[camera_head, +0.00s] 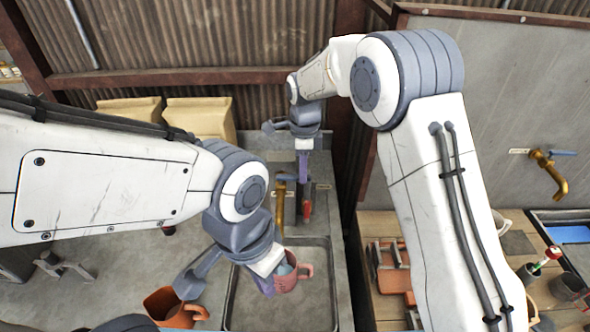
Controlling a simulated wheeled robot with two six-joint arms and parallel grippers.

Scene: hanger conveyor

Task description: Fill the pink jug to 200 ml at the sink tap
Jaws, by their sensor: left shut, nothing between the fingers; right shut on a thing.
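The pink jug (291,282) is in the sink (317,308), just below the brass tap (280,203) in the picture, partly hidden by my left gripper. Its fill level cannot be read. My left gripper (266,284) is shut and empty, at the jug's left side; I cannot tell whether it touches the jug. My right gripper (304,181) is shut at the blue tap handle (288,177) and appears to grip its right end. The fingers hide that end. Whether water runs from the spout is not clear.
An orange-brown jug (172,309) stands on the counter left of the sink. Tan containers (200,118) stand at the back wall. A second brass tap (549,172) is on the right wall. A wooden bench with several items lies to the right, partly hidden by my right arm.

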